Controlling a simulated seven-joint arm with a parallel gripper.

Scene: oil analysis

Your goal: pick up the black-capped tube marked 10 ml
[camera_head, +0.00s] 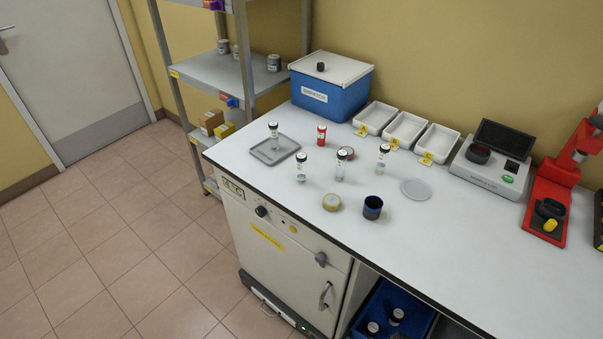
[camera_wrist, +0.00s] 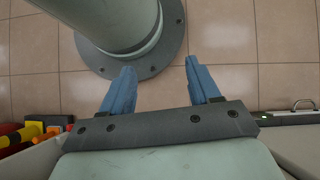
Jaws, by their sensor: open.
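Several clear tubes with black caps stand upright on the white bench in the head view. One tube (camera_head: 274,137) stands on a grey tray (camera_head: 262,156) at the left. Another tube (camera_head: 301,168) stands in front of it, one (camera_head: 341,164) is near the middle, and one (camera_head: 383,158) is farther right. The markings are too small to read, so I cannot tell which says 10 ml. My gripper (camera_wrist: 160,66) shows only in the wrist view. Its blue fingers are apart with nothing between them, above the tiled floor and away from the tubes.
A red container (camera_head: 321,134), a yellowish round tin (camera_head: 332,202), a dark blue cup (camera_head: 373,207) and a grey disc (camera_head: 415,188) lie around the tubes. A blue box (camera_head: 331,96) and white trays (camera_head: 405,131) stand behind. The bench's front edge is clear at left.

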